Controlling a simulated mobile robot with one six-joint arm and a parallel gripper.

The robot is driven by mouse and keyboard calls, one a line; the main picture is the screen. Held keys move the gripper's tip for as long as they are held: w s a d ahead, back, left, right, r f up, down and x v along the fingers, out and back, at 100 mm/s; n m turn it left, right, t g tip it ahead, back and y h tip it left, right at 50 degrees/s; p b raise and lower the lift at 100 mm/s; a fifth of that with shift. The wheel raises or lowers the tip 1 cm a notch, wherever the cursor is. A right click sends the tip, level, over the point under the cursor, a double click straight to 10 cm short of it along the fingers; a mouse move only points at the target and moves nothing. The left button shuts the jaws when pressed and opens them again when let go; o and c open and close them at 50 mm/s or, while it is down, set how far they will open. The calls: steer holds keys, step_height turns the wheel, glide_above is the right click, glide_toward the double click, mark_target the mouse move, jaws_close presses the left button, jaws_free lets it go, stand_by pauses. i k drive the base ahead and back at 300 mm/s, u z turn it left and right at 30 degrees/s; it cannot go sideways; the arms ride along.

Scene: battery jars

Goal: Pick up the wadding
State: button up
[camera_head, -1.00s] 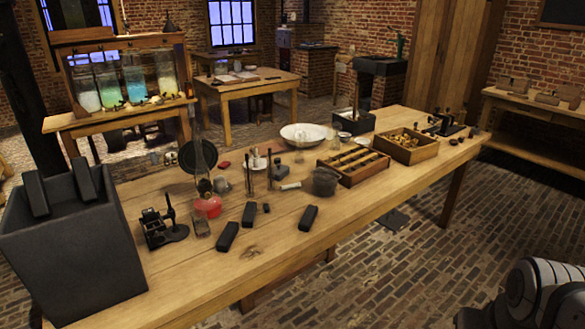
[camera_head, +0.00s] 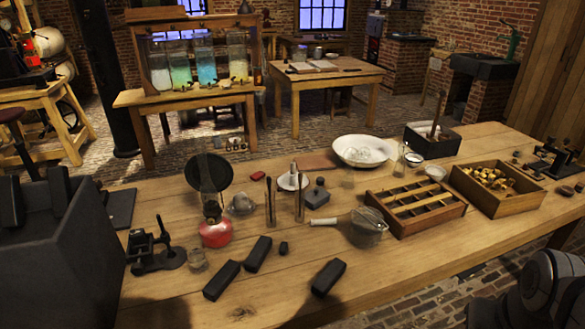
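I cannot pick out the wadding with certainty. A small pale grey lump (camera_head: 241,204) sits beside the red-based burner (camera_head: 215,233) on the long wooden table (camera_head: 150,300). The wide white bowl (camera_head: 345,143) at the back of the table holds something pale that I cannot make out. Part of my arm (camera_head: 545,290) shows at the lower right, beyond the table's front edge. My gripper's fingers are not visible.
Several black blocks (camera_head: 327,277) lie near the front. A wire-mesh strainer (camera_head: 366,226), a slotted wooden rack (camera_head: 415,207) and a wooden box of small pieces (camera_head: 497,190) stand to the right. A big dark bin (camera_head: 60,265) stands at left.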

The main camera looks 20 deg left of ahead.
mark_target(240, 203)
steer(key=u, duration=0.7)
steer(key=i, duration=1)
steer(key=u, duration=0.75)
steer(key=k, duration=0.75)
steer(key=u, duration=0.15)
steer(key=i, duration=0.8)
steer(key=z, duration=0.15)
